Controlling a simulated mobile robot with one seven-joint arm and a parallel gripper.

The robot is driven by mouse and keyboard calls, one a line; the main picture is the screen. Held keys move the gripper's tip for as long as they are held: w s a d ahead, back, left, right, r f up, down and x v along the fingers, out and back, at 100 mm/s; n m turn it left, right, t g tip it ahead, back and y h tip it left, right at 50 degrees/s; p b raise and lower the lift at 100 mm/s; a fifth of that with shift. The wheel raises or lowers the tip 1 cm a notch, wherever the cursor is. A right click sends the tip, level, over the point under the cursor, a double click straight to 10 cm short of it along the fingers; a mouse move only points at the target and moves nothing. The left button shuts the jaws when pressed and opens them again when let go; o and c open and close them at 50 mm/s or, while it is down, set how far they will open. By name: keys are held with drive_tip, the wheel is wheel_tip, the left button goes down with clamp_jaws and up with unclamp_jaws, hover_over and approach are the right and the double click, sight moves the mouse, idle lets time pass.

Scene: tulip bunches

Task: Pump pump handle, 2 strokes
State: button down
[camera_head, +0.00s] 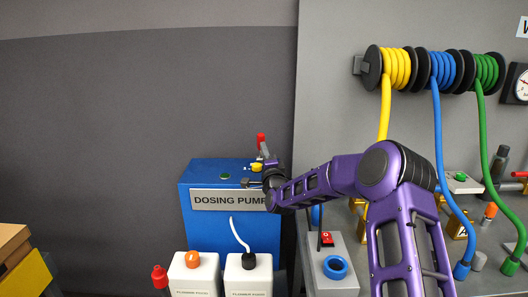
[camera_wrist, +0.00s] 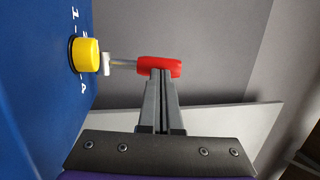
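The pump handle is a red grip (camera_head: 261,142) on a grey rod, standing up at the top right of the blue dosing pump (camera_head: 235,235) in the head view. In the wrist view the red grip (camera_wrist: 150,66) lies crosswise at the end of its rod. My gripper (camera_wrist: 160,74) has its two fingers together, with their tips overlapping the grip's lower edge. I cannot tell whether they touch it. Nothing shows between the fingers.
A yellow knob (camera_wrist: 84,55) sits beside the handle rod on the blue pump face. White bottles (camera_head: 195,278) stand in front of the pump. A bench with a grey switch box (camera_head: 343,274) is to the right, under yellow, blue and green hoses (camera_head: 440,150).

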sight(264, 140)
drive_tip(key=w+r+g+p, duration=0.1)
drive_tip(key=g, duration=0.1)
drive_tip(key=w+r+g+p, duration=0.1)
drive_tip(key=shift+w+r+m+g+h+p, duration=0.25)
drive_tip(key=shift+w+m+g+h+p, duration=0.15)
drive_tip(key=shift+w+f+g, duration=0.15)
drive_tip(key=shift+w+g, duration=0.1)
drive_tip(key=shift+g, duration=0.05)
drive_tip(key=shift+w+b, duration=0.65)
drive_tip(key=shift+b, duration=0.15)
drive_tip(key=shift+w, duration=0.25)
drive_tip(key=shift+r+b, duration=0.25)
drive_tip(key=shift+b, duration=0.1)
drive_tip(key=shift+d+r, duration=0.15)
drive_tip(key=shift+r, duration=0.05)
